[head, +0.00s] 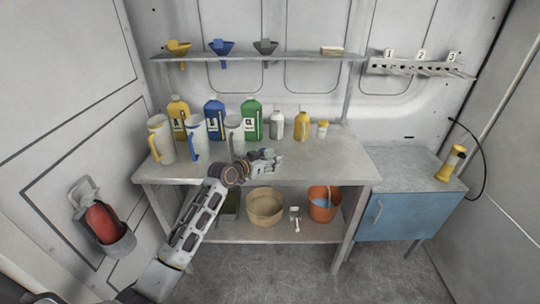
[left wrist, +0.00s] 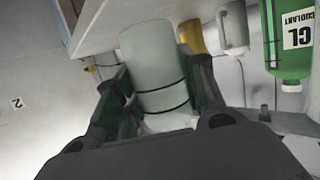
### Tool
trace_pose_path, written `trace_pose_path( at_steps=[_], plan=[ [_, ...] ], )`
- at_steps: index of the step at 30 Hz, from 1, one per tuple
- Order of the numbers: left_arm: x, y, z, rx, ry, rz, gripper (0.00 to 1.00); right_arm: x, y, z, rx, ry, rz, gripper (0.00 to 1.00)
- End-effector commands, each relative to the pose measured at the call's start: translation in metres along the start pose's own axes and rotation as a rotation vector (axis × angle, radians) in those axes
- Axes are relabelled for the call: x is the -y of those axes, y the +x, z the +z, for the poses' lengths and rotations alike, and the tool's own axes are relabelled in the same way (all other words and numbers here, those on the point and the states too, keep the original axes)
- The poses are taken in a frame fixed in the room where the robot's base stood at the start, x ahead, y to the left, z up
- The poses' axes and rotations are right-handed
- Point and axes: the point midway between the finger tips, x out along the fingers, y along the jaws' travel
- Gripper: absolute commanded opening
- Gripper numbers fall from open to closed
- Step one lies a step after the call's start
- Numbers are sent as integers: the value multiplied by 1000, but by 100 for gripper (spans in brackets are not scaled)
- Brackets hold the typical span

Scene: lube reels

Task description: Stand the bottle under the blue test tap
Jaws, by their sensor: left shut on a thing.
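My left gripper (head: 266,160) reaches over the front of the grey workbench (head: 318,165) and is small in the head view. In the left wrist view its dark fingers (left wrist: 160,100) are shut on a pale, whitish cylinder with dark bands, which I take for the bottle (left wrist: 148,48). In the head view I cannot make out the bottle clearly at the gripper. I cannot pick out a blue test tap in either view. My right gripper is not in view.
Blue (head: 214,112), green (head: 252,120) and yellow (head: 178,117) jugs line the bench back, with pale handled pitchers (head: 162,140) in front at left. A numbered rack (head: 415,68) hangs above a blue cabinet (head: 400,214) bearing a yellow-and-black object (head: 453,162).

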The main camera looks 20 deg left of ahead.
Motion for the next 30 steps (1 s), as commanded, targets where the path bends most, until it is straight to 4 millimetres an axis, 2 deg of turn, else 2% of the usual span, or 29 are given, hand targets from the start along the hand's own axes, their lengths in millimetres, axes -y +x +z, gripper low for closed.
trace_pose_path(
  at_steps=[11, 25, 30],
  plan=[
    [-14, -5, 34, 1, -17, -41, 22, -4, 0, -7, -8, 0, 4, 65],
    [-43, -31, 106, -1, -55, -150, 22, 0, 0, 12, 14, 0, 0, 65],
    [-52, -45, 131, -2, -69, -196, 22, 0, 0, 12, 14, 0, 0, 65]
  ],
)
